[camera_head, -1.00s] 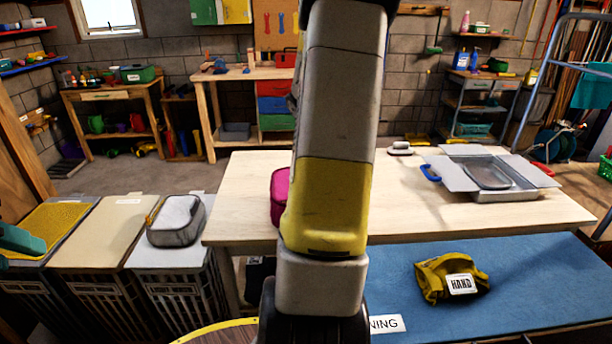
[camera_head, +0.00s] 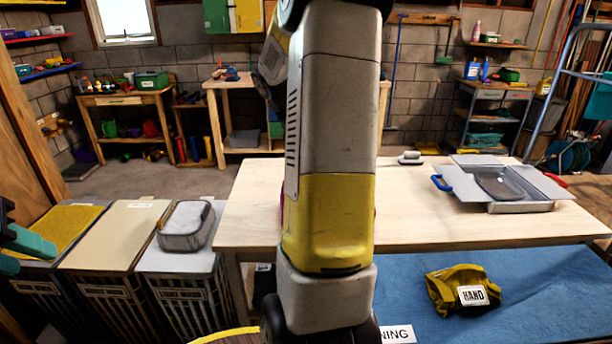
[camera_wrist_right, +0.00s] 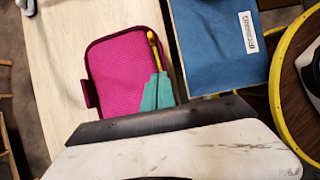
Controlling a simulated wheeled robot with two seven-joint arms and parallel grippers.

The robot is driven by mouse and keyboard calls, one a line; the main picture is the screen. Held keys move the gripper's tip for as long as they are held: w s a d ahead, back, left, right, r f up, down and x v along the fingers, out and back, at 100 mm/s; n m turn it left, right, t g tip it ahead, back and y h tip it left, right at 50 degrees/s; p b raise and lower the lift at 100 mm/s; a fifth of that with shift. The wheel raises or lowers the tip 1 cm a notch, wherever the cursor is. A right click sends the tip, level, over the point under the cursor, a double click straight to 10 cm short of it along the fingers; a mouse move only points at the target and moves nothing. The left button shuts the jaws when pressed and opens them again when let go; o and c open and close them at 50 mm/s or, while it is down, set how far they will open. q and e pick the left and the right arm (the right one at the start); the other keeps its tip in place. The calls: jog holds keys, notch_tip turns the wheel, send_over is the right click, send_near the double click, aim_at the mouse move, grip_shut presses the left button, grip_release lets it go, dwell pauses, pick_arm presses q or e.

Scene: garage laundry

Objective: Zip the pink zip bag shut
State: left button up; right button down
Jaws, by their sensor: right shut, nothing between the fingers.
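The pink zip bag (camera_wrist_right: 118,70) lies on the pale wooden table in the right wrist view. A yellow pull (camera_wrist_right: 154,46) shows along its right edge. My right gripper (camera_wrist_right: 157,92) has its teal fingertips closed together over the bag's lower right edge, beside the pull, with nothing between them. I cannot tell whether they touch the bag or how far the zip is closed. In the head view my right arm hides nearly all of the bag. My left gripper (camera_head: 22,252) is at the far left edge, its teal fingers apart and empty, away from the bag.
The wooden table (camera_head: 430,225) also bears a grey open-flapped box (camera_head: 520,205). A blue mat (camera_head: 560,285) with a yellow cloth bag (camera_head: 462,290) lies in front. A yellow-rimmed round table (camera_wrist_right: 275,80) stands close by.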

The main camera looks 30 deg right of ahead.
jog(key=w+a+f+g+h, duration=0.2)
jog(key=a+h, duration=0.1)
jog(key=h, duration=0.1)
jog(key=shift+n, duration=0.4)
jog(key=x, duration=1)
jog(key=shift+s, duration=0.15)
jog(key=shift+s+d+r, duration=0.1)
jog(key=shift+s+d, duration=0.2)
jog(key=shift+d, duration=0.25)
jog(key=shift+s+d+r, duration=0.1)
jog(key=shift+s+d, duration=0.15)
jog(key=shift+d, duration=0.25)
jog(key=shift+s+d, duration=0.25)
jog(key=shift+d, duration=0.35)
jog(key=shift+s+d, duration=0.35)
jog(key=shift+d, duration=0.25)
jog(key=shift+s+d, duration=0.35)
jog(key=shift+d, duration=0.2)
jog(key=shift+f, duration=0.1)
jog(key=shift+a, duration=0.15)
